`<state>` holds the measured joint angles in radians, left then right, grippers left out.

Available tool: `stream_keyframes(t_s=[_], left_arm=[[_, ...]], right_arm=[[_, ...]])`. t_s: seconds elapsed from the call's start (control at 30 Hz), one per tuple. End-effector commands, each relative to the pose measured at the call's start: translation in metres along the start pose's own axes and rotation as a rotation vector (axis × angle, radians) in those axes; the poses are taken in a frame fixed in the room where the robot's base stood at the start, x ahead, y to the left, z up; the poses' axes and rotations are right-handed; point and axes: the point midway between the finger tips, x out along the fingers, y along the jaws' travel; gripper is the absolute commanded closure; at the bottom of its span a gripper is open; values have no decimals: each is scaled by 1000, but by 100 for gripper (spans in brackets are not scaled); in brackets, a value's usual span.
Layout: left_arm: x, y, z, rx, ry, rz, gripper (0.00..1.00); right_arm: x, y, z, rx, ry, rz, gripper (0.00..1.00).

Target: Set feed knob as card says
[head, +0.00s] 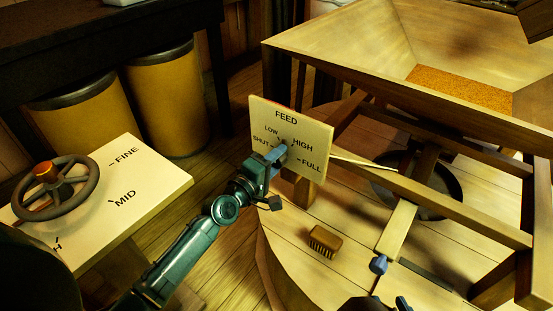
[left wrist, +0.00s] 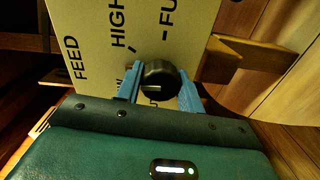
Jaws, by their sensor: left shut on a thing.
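The cream FEED panel (head: 312,137) stands upright on a wooden post and reads SHUT, LOW, HIGH and FULL. It also shows sideways in the left wrist view (left wrist: 213,18). My left gripper (head: 277,155) is at the panel face, with its blue fingers on either side of the black feed knob (left wrist: 156,76), shut on it. A short pale line shows on the knob; which label it points to, I cannot tell. In the head view the gripper hides most of the knob. My right gripper (head: 391,284) shows partly at the bottom edge, blue fingers apart, empty. No instruction card is readable.
A handwheel (head: 55,190) sits on a board (head: 150,178) marked FINE and MID at left. A brush (head: 325,241) lies on the round wooden millstone cover (head: 300,262). A wooden hopper (head: 345,62) on a frame fills the right. Two yellow drums (head: 165,95) stand behind.

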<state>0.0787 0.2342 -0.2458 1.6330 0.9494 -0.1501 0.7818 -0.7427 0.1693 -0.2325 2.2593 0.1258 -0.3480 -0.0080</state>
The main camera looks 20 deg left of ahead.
Motion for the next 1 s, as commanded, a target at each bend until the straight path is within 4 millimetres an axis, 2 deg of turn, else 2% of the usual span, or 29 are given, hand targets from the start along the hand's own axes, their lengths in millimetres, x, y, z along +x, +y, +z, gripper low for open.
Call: stream_keyframes(t_s=[0.5, 0.73, 1.0], left_arm=[[0, 0, 0, 432, 12, -7, 85], [0, -1, 0, 540, 17, -7, 85], [0, -2, 0, 591, 18, -8, 85]], right_arm=[[6, -5, -1, 10, -35, -16, 64], [7, -5, 5, 13, -61, -17, 64], [10, -6, 0, 14, -53, -19, 64]])
